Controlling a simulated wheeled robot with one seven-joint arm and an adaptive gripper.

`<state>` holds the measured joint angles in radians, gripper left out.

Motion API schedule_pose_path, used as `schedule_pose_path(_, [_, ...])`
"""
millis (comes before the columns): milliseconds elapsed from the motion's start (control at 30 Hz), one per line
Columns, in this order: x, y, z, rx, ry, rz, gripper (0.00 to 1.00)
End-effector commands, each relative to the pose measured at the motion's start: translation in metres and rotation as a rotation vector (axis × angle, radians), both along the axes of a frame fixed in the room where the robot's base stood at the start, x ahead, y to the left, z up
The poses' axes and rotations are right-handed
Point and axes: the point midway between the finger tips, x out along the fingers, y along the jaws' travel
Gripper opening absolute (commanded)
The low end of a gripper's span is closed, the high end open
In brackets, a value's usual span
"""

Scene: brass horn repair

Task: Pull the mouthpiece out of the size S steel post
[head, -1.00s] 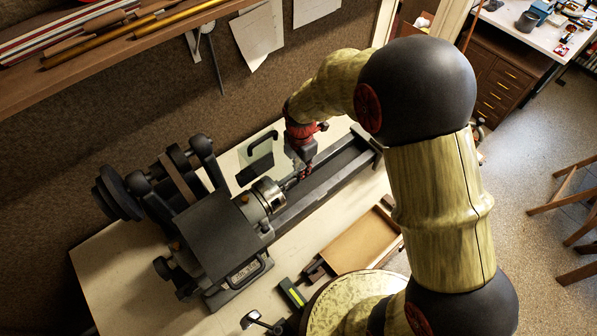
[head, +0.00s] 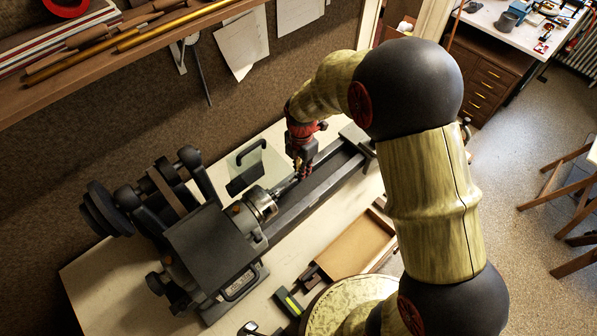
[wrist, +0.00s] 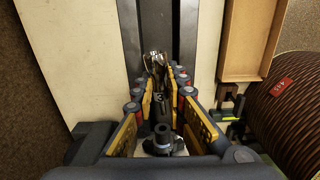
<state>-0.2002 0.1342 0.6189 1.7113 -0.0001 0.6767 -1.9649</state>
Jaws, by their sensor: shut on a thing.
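My gripper (head: 302,172) is above the dark bed of the lathe, right of its steel chuck (head: 262,203). A thin grey post (head: 284,187) sticks out of the chuck towards my fingers. In the wrist view, my gripper's fingers (wrist: 161,78) with yellow inner plates close in on a small shiny silver piece at their tips, which seems to be the mouthpiece (wrist: 154,62). My fingers hide most of it. I cannot tell whether it still touches the post. No size mark on the post is readable.
The lathe headstock (head: 210,245) stands left of the chuck. The long bed (head: 325,180) runs up to the right under my gripper. A shallow wooden tray (head: 355,245) lies in front of the bed, with a green-and-black tool (head: 289,301) nearby. The wall is behind.

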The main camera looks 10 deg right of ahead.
Motion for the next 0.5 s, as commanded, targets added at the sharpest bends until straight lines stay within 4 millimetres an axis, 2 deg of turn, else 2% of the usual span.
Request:
schedule_pose_path(267, [-0.001,-0.001,0.001,0.000,0.000,0.000,0.00])
schedule_pose_path(500, [-0.009,-0.007,0.014,0.001,-0.001,-0.001,0.00])
